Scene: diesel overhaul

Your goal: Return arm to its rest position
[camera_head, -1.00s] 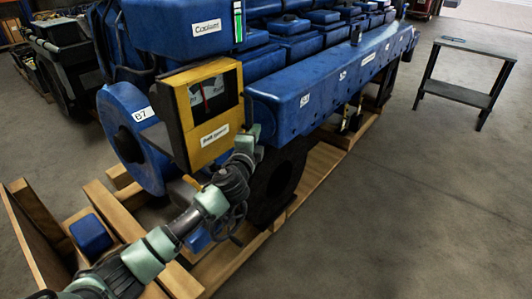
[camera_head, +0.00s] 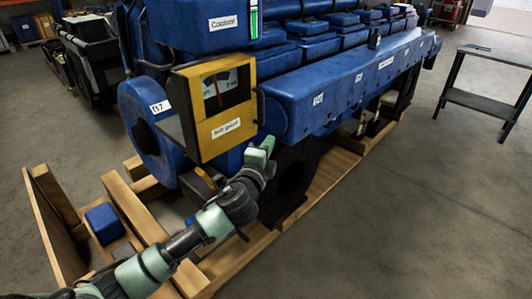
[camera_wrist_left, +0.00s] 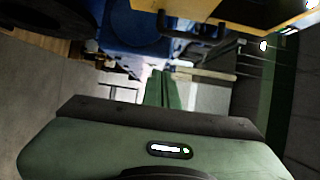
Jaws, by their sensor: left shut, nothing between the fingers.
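My left arm comes in from the bottom left of the head view. Its gripper (camera_head: 262,150) is at the front of the blue engine (camera_head: 340,85), just below and right of the yellow gauge box (camera_head: 226,132). In the left wrist view its green fingers (camera_wrist_left: 158,88) are together with nothing between them. The yellow box also shows at the top right of the wrist view (camera_wrist_left: 235,12). In the head view I cannot tell whether the gripper touches the engine. My right gripper is not in view.
The engine stands on a wooden pallet (camera_head: 225,262). A small blue block (camera_head: 104,222) lies at its left end. A black side table (camera_head: 485,100) stands at the right, and dark bins (camera_head: 92,55) at the back left. The floor at the right is clear.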

